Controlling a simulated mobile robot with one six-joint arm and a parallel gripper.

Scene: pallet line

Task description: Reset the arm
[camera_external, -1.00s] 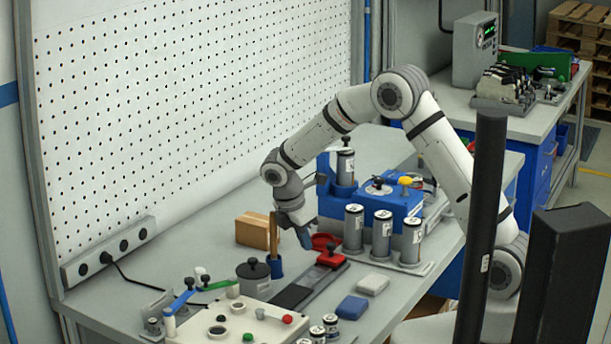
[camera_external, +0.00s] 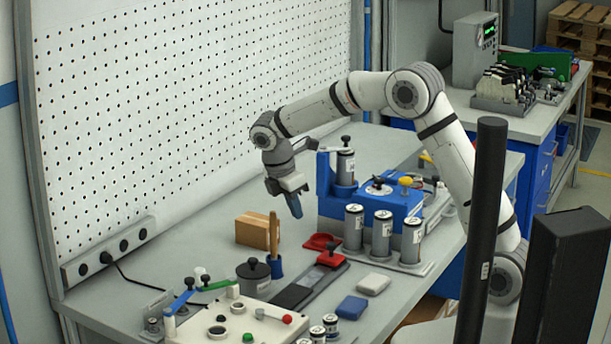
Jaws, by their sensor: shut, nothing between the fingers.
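My gripper (camera_external: 296,207) is shut and empty. It points down and hangs in the air above the bench, above and slightly right of a blue cup (camera_external: 276,266) with a wooden-handled tool (camera_external: 273,232) in it. My arm reaches in from the right, its elbow bent high over the bench. The gripper looks clear of the things below it.
A blue fixture (camera_external: 390,206) and several grey cylinders (camera_external: 383,233) stand to the right. A red part (camera_external: 322,242) lies below. A white panel (camera_external: 225,322) is in front. The pegboard (camera_external: 190,110) rises behind.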

